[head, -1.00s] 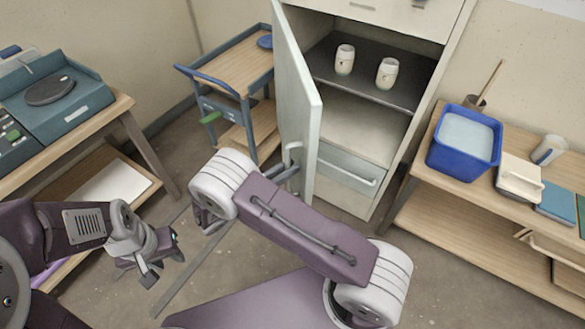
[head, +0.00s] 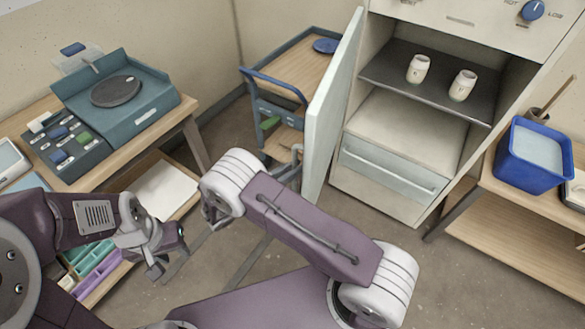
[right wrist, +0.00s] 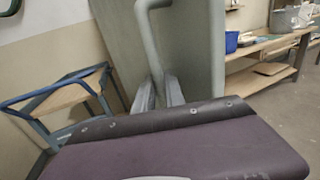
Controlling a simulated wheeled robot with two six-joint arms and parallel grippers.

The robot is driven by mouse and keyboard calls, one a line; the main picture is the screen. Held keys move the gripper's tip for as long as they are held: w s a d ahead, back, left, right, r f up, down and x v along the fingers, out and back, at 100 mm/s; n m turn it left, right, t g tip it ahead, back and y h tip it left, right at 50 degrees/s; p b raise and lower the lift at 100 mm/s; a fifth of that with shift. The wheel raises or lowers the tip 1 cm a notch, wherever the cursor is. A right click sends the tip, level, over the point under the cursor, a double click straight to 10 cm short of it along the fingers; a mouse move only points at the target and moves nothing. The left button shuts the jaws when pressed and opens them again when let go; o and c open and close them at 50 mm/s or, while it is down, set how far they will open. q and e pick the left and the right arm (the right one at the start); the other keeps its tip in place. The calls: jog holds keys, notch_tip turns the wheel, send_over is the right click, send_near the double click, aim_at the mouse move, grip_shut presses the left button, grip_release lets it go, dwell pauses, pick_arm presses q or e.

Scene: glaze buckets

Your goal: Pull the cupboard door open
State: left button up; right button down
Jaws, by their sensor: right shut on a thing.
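The cupboard door (head: 333,108) stands wide open on the left side of the cupboard (head: 418,135). Inside, two pale cups (head: 418,69) (head: 462,85) stand on a dark shelf, above a drawer with a bar handle. The door handle (right wrist: 150,45) is a grey bar in the right wrist view. My right gripper (right wrist: 160,92) is shut on its lower part; in the head view my own arm largely hides this grip. My left gripper (head: 170,262) hangs empty at the lower left, away from the door; its finger gap is unclear.
A blue-railed cart (head: 275,85) stands just behind the door. A bench (head: 165,130) with a turntable scale (head: 117,90) is at left. A blue bucket (head: 533,155) stands on a wooden bench at right. Floor in front of the cupboard is clear.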

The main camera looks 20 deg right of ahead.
jog(key=shift+w+r, duration=0.1)
jog(key=c, duration=1.4)
grip_release()
jog(key=shift+d, duration=0.1)
